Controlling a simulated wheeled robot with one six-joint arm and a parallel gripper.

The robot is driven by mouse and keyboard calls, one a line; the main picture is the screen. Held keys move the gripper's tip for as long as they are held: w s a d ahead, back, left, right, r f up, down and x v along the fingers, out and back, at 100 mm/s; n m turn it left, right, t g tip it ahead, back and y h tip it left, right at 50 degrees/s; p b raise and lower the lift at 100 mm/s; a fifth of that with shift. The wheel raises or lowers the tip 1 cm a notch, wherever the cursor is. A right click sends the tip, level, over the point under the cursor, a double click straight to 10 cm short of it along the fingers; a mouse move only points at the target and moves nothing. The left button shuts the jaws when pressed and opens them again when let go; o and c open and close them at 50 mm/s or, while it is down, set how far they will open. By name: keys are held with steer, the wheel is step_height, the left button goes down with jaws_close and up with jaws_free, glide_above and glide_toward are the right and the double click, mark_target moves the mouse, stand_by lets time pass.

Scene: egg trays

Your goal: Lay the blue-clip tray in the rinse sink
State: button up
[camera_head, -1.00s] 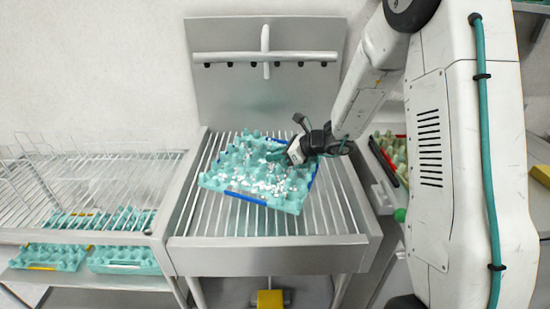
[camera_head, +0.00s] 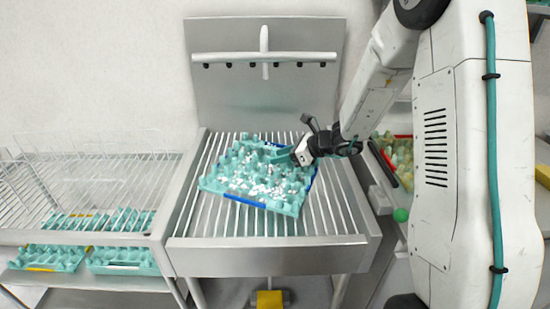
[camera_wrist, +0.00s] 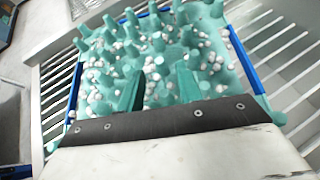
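The teal tray with blue clips (camera_head: 235,183) lies on the bars of the rinse sink (camera_head: 200,215), turned a little askew. Its knobbly surface is strewn with small white bits. A blue clip (camera_head: 245,200) shows on its front edge and another on its right edge. In the wrist view the tray (camera_wrist: 110,50) fills the middle, with a blue strip on each side. My gripper (camera_head: 278,154) is over the tray's back right part. In the wrist view its two teal fingers (camera_wrist: 160,90) stand apart with nothing held between them. Whether they touch the tray is unclear.
A wire rack (camera_head: 90,185) stands left of the sink, with teal trays on it and on a shelf (camera_head: 95,285) below. A tap pipe (camera_head: 265,57) crosses the back panel. More trays (camera_head: 400,150) and a green ball (camera_head: 401,215) are at right, partly behind my arm.

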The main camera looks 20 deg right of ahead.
steer(key=v, duration=0.9)
steer(key=shift+d, duration=0.15)
steer(key=s+a+r+n+g, duration=0.3)
steer(key=s+a+r+n, duration=0.15)
steer(key=s+n, duration=0.2)
steer(key=s+a+r+n+g, duration=0.35)
steer(key=s+a+n, duration=0.25)
steer(key=s, duration=0.2)
steer(key=s+d+r+n+h, duration=0.1)
steer(key=s+d+n+h, duration=0.1)
steer(key=s+n+h, duration=0.2)
steer(key=s+d+r+n+h, duration=0.2)
steer(key=s+n+h, duration=0.3)
steer(key=s+n, duration=0.4)
steer(key=s, duration=0.5)
steer(key=shift+s+d+r+n, duration=0.2)
steer(key=shift+s+d+n, duration=0.15)
steer(key=shift+d, duration=0.05)
